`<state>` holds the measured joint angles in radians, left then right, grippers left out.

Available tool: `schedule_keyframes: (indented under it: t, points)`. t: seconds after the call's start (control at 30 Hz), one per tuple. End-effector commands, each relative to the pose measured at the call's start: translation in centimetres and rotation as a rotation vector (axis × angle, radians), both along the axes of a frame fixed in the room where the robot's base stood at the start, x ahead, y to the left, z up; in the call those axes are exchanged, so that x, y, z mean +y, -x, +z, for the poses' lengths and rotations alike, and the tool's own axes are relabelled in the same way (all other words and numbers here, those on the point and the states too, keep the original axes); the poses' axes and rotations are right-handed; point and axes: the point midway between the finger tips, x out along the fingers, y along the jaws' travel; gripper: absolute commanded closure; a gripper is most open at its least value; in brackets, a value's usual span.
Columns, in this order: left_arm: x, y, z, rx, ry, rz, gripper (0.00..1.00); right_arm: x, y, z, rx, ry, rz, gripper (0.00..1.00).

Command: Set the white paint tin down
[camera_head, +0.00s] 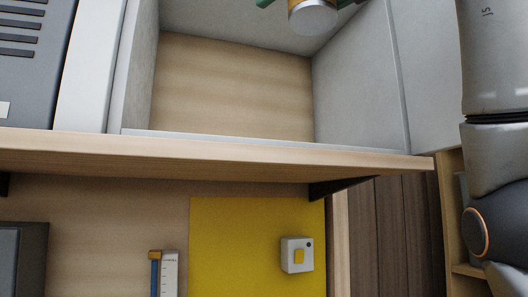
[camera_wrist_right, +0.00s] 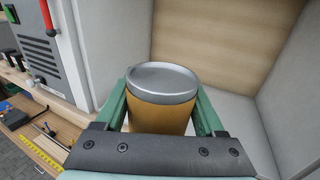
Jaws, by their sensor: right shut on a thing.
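My right gripper (camera_head: 306,5) shows at the top edge of the head view, its green fingers on either side of a tin. The tin (camera_head: 313,20) has a silvery end and an orange-brown side; no white tin shows. In the right wrist view the gripper (camera_wrist_right: 160,108) is shut on the tin (camera_wrist_right: 160,116), whose round grey lid faces the camera. The tin is in front of a grey-walled compartment (camera_wrist_right: 225,45); I cannot tell whether it touches any surface. My left gripper is not in view.
The compartment's wood-coloured panel (camera_head: 230,90) is bare, between grey walls (camera_head: 355,85). A wooden shelf edge (camera_head: 220,157) runs below it. A dark vented unit (camera_head: 30,75) is at left.

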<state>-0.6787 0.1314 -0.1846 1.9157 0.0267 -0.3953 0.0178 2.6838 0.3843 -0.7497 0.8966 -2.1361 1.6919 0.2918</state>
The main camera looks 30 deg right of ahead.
Motion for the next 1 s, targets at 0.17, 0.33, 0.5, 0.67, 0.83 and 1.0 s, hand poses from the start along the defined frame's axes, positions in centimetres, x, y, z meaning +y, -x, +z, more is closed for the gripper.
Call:
schedule_keyframes:
  t: [0.17, 0.33, 0.5, 0.67, 0.83, 1.0]
  points:
    - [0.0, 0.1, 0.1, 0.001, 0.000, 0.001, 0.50, -0.5, 0.0, 0.3, 0.002, 0.000, -0.017, 1.00]
    - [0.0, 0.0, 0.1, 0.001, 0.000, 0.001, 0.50, -1.6, -3.5, -1.4, 0.005, 0.000, -0.018, 1.00]
    - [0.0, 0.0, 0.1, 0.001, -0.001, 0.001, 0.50, -2.7, -7.6, -3.3, 0.005, 0.000, -0.017, 1.00]
    - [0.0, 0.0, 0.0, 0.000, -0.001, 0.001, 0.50, -3.5, -10.0, -6.1, 0.002, 0.001, -0.017, 1.00]
    - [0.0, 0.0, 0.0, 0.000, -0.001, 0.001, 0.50, -3.9, -11.6, -8.1, 0.000, 0.001, -0.016, 1.00]
    - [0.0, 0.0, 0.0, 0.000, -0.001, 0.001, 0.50, -4.1, -12.4, -9.1, 0.000, 0.000, -0.016, 1.00]
